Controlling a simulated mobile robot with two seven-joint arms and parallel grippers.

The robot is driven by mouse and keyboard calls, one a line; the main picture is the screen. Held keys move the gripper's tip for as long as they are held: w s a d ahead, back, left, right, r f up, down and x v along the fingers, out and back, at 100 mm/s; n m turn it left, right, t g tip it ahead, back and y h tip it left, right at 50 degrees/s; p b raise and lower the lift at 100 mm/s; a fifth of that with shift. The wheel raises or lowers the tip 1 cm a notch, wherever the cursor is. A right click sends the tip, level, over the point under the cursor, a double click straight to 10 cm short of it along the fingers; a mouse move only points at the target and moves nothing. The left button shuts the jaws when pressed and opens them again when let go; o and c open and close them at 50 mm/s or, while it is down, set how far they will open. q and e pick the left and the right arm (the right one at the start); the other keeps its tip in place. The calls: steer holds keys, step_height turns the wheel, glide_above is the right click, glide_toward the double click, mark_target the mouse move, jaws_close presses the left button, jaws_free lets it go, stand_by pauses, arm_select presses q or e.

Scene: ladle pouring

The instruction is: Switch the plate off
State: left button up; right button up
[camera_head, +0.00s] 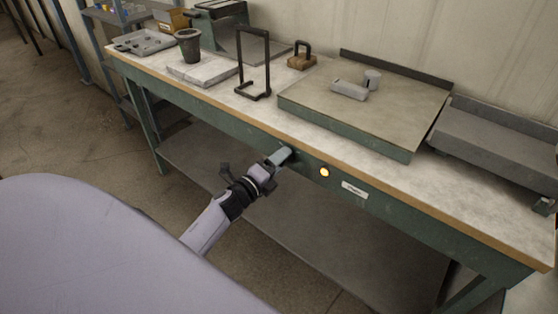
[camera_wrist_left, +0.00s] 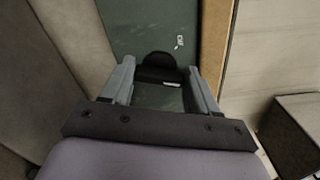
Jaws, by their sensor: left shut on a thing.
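The broad flat plate (camera_head: 410,98) with green sides lies on the workbench in the head view. On the green front panel below, an amber lamp (camera_head: 324,172) glows. To its left, my left gripper (camera_head: 282,156) is at the panel. In the left wrist view, a dark round knob (camera_wrist_left: 155,66) sits between the fingers of my left gripper (camera_wrist_left: 160,84), which is shut on it. A small white marking (camera_wrist_left: 179,41), which seems to read "Off", is beside the knob. In the head view the gripper mostly hides the knob. My right gripper is not in view.
A small grey block (camera_head: 349,90) and grey cylinder (camera_head: 372,79) rest on the plate. A black upright frame (camera_head: 268,65), a dark crucible (camera_head: 189,45) and a grey tray (camera_head: 500,140) stand on the workbench (camera_head: 480,205). A white label (camera_head: 355,189) is right of the lamp.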

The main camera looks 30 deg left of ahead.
arm_select(q)
steer(key=n, duration=0.4)
steer(key=n+p, duration=0.1)
steer(key=n, duration=0.3)
steer(key=n+p, duration=0.1)
steer(key=n, duration=0.3)
steer(key=shift+f+n, duration=0.25)
steer(key=shift+n, duration=0.05)
stand_by(0.4)
steer(key=o, duration=0.8)
steer(key=shift+s, duration=0.1)
steer(key=shift+s+a+p, duration=0.15)
steer(key=shift+s, duration=1.6)
steer(key=shift+s+a+p, duration=0.1)
steer(key=shift+s+p, duration=0.05)
steer(key=shift+s, duration=1.6)
